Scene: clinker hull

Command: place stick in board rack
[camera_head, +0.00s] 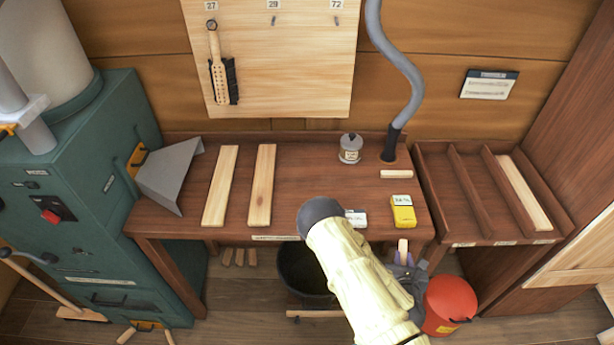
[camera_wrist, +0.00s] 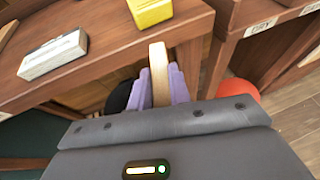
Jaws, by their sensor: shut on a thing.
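My gripper (camera_head: 402,260) is shut on a short pale wooden stick (camera_head: 403,247), held in front of the bench's front right edge. In the wrist view the stick (camera_wrist: 158,70) stands up between the purple finger pads. Its lower part is hidden by my gripper. The board rack (camera_head: 464,230) is to the right of the bench, up and right of my gripper in the head view. It has dark dividers and slots, with a pale board (camera_head: 523,192) in the right-hand slot and the other slots empty. Part of the rack also shows in the wrist view (camera_wrist: 228,45).
On the bench (camera_head: 300,160) are two long boards (camera_head: 220,186), a jar (camera_head: 350,150), a yellow box (camera_head: 403,212), a white box (camera_head: 356,217) and a small pale strip (camera_head: 397,174). A grey hose (camera_head: 400,80) rises behind. A red bin (camera_head: 450,302) stands below the rack.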

